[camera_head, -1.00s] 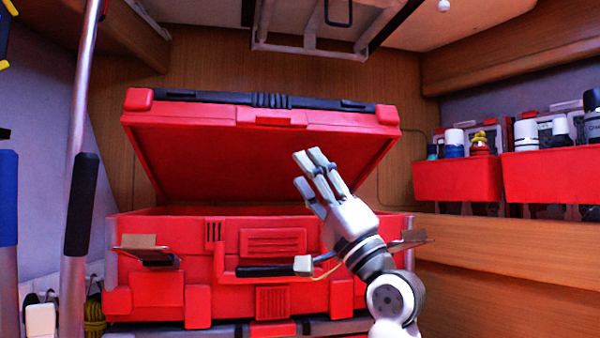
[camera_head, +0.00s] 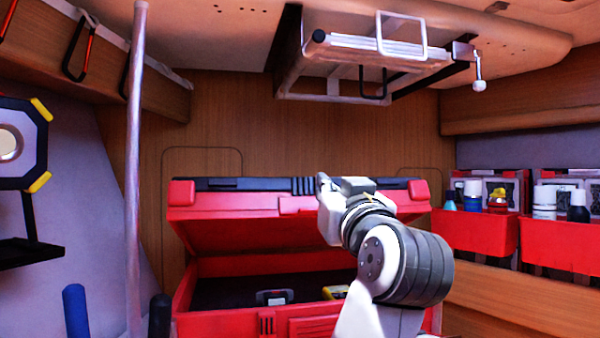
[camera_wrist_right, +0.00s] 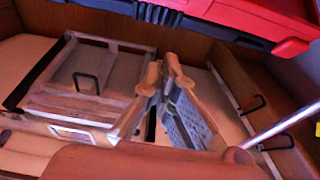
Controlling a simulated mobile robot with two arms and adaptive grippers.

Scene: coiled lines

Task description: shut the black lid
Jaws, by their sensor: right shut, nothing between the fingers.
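The lid (camera_head: 235,198) is red with a black strip (camera_head: 250,184) along its top edge. It stands raised and tilted over the red case (camera_head: 215,324), with a gap between them. My right gripper (camera_head: 325,184) is at the lid's edge, right of its middle, and hides part of it. Whether it touches the lid is unclear. In the right wrist view my fingers (camera_wrist_right: 162,80) are close together and empty. The lid's red part (camera_wrist_right: 250,18) and black strip show at the top there. My left gripper is out of view.
Inside the case are a grey item (camera_head: 274,297) and a yellow item (camera_head: 336,292). A metal pole (camera_head: 134,170) stands at left. Red bins (camera_head: 475,232) with bottles are at right. A metal frame (camera_head: 380,55) hangs from the ceiling above the case.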

